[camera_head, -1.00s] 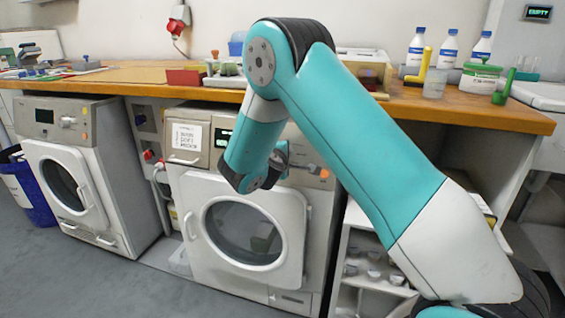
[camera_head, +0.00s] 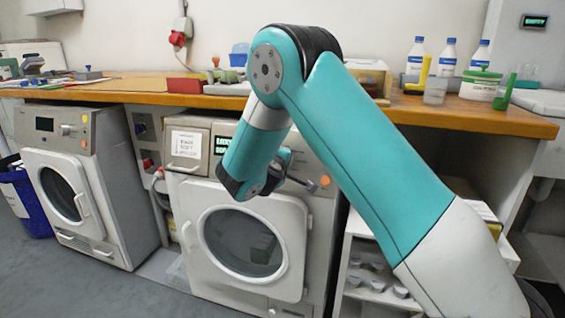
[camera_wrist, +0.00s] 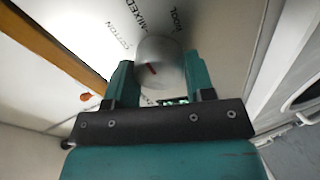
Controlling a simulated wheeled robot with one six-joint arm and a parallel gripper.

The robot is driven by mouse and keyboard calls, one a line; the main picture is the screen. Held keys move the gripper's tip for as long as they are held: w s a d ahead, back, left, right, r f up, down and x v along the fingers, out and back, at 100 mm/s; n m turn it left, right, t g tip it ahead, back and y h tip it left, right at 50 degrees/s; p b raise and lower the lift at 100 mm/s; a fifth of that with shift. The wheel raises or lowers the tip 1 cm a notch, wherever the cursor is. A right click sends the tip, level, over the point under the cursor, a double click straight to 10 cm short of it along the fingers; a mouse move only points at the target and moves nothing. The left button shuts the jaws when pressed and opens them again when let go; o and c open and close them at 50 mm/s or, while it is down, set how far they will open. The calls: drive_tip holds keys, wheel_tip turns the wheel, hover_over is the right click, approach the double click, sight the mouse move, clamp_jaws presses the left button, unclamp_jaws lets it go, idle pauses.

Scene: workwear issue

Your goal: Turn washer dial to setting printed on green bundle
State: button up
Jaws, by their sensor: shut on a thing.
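The washer dial (camera_wrist: 165,58) is a round grey knob with a short red mark left of its middle, in the wrist view. The words COTTON, MIXED and WOOL are printed on the panel around it; another word at left is hard to read. My gripper (camera_wrist: 160,78) is shut on the dial, one finger on each side. In the head view the washer (camera_head: 243,180) stands in the middle, its round door shut. My arm hides the dial there. A lit green display (camera_head: 222,145) sits on its panel, partly covered. I cannot make out a green bundle.
A second washer (camera_head: 68,145) stands at left by a blue bin (camera_head: 28,205). The wooden counter (camera_head: 440,110) above carries bottles, a green-lidded tub (camera_head: 480,88) and trays. A shelf unit (camera_head: 352,228) stands right of the washer. Grey floor lies open in front.

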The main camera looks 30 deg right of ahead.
drive_tip(key=o, duration=0.9)
drive_tip(key=p+v, duration=0.1)
drive_tip(key=v, duration=1.6)
drive_tip(key=shift+s+a+r+p, duration=0.1)
drive_tip(key=shift+s+a+p, duration=0.1)
drive_tip(key=shift+p, duration=0.1)
